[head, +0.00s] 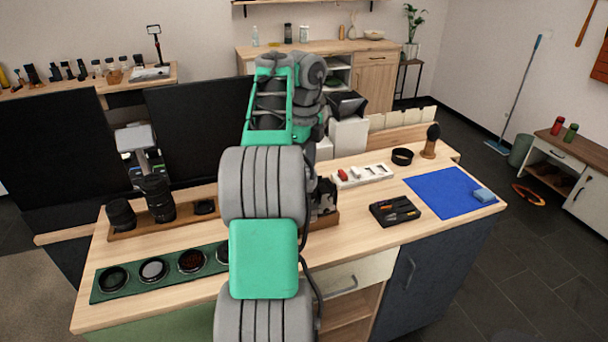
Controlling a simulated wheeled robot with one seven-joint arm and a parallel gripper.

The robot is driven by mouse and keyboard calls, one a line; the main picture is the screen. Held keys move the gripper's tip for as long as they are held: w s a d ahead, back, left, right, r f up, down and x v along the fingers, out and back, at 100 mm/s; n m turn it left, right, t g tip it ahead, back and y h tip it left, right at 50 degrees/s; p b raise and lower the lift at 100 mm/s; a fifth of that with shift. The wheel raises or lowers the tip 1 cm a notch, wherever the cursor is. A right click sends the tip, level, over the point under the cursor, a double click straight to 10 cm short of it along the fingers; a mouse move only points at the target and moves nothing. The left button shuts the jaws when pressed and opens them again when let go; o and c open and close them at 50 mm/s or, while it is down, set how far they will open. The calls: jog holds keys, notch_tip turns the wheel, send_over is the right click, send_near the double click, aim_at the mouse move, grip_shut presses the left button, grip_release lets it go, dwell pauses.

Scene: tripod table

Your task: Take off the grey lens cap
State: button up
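I cannot make out a grey lens cap for certain. A green mat (135,293) at the front left of the workbench (185,307) holds a row of round dishes or rings, one with a pale grey disc (153,270). A short black lens (121,215) and a taller black lens (159,200) stand upright on a wooden tray (180,218) behind the mat. A dark object, perhaps a camera (326,196), is partly hidden by my arm. My arm rises through the middle of the head view and folds away from me. My gripper cannot be made out.
To the right are a black case (394,210), a white tray (376,174), a black ring (402,156), a brush (431,143) and a blue mat (440,203) with a blue block (484,195). Dark panels (195,133) stand behind the lenses.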

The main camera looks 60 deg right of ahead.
jog(key=shift+r+p, duration=0.75)
jog(key=shift+p, duration=0.05)
jog(key=shift+r+p, duration=2.35)
